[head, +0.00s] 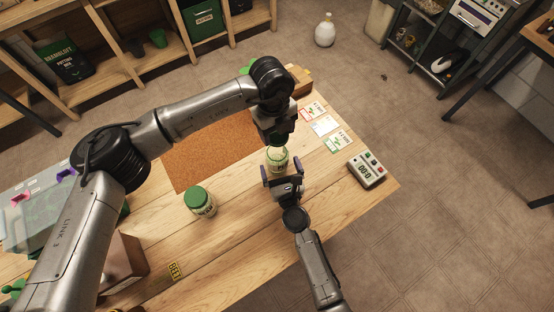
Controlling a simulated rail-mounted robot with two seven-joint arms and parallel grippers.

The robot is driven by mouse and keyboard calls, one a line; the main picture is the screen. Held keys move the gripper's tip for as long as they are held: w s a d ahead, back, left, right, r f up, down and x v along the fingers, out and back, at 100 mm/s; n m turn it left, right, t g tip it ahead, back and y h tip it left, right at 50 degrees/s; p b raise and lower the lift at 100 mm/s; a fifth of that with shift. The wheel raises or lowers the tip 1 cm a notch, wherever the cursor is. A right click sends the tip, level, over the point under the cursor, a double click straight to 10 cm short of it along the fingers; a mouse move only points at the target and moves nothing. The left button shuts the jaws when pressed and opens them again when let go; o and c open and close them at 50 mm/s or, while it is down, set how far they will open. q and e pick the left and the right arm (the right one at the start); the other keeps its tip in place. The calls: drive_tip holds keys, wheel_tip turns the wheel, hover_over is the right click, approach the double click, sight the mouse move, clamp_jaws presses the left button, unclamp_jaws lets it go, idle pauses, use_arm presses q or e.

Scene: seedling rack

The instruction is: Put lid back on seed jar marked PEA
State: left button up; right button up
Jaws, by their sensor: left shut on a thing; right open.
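An open glass jar (277,160) with a pale label stands upright on the wooden table. I cannot read its label. My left gripper (278,138) is right above the jar mouth, pointing down, shut on what looks like a green lid, mostly hidden by the gripper. Whether the lid touches the jar rim I cannot tell. My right gripper (282,172) is open on the near side of the jar, its two purple-padded fingers spread on either side of it. A second jar (200,202) with a green lid stands to the left.
A cork mat (205,155) lies behind the jars. Several printed cards (324,125) and a digital device (366,168) are at the right. A yellow BEET tag (174,270) and a brown box (124,258) are at the front left. Bare table (240,235) lies between the jars' near side and the edge.

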drive_tip(key=shift+x, duration=1.35)
drive_tip(key=shift+c, duration=0.5)
drive_tip(key=c, duration=1.2)
use_arm(q)
drive_tip(key=shift+f, duration=2.5)
